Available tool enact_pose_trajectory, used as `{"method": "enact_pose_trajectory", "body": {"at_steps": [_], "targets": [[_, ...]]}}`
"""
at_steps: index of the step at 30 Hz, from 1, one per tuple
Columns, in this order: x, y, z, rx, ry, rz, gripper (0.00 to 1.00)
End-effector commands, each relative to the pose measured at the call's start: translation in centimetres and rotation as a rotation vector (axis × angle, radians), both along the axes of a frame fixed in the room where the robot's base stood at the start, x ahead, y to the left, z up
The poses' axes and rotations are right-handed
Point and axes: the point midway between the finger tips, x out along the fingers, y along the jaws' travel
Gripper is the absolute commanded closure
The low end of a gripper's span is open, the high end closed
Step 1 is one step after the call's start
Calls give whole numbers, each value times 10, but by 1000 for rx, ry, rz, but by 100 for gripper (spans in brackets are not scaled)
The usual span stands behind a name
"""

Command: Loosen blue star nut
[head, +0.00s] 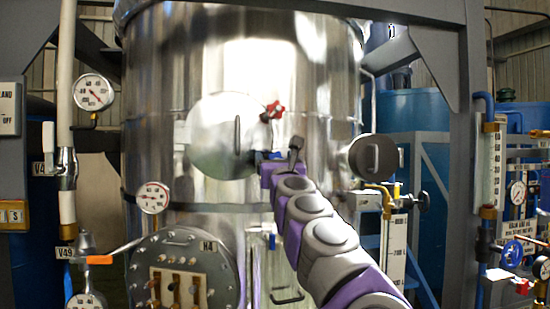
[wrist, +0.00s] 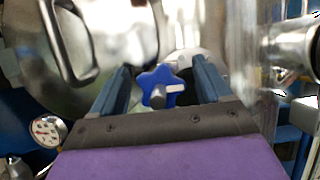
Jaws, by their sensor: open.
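The blue star nut (wrist: 158,84) shows in the wrist view with a pale bolt end at its centre. It lies between the two fingers of my gripper (wrist: 162,72), with a gap visible on each side. My gripper is open and holds nothing. In the head view my gripper (head: 277,157) is in front of the steel tank, at the lower right edge of a round polished hatch cover (head: 212,140). I cannot tell exactly how deep the nut sits between the fingers.
A red star nut (head: 272,110) sits just above my gripper at the cover's right edge. The cover has a vertical handle (head: 237,134). A round port (head: 374,156) juts out at right. A gauge (head: 153,197) and a bolted flange (head: 181,272) are at lower left.

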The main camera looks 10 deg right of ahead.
Motion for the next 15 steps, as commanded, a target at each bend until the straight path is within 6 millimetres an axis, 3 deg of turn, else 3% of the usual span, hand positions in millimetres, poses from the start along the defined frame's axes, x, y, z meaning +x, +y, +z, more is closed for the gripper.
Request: {"method": "enact_pose_trajectory", "body": {"at_steps": [7,15], "targets": [[0,0,0,0,0,1,24],[0,0,0,-1,1,1,49]]}}
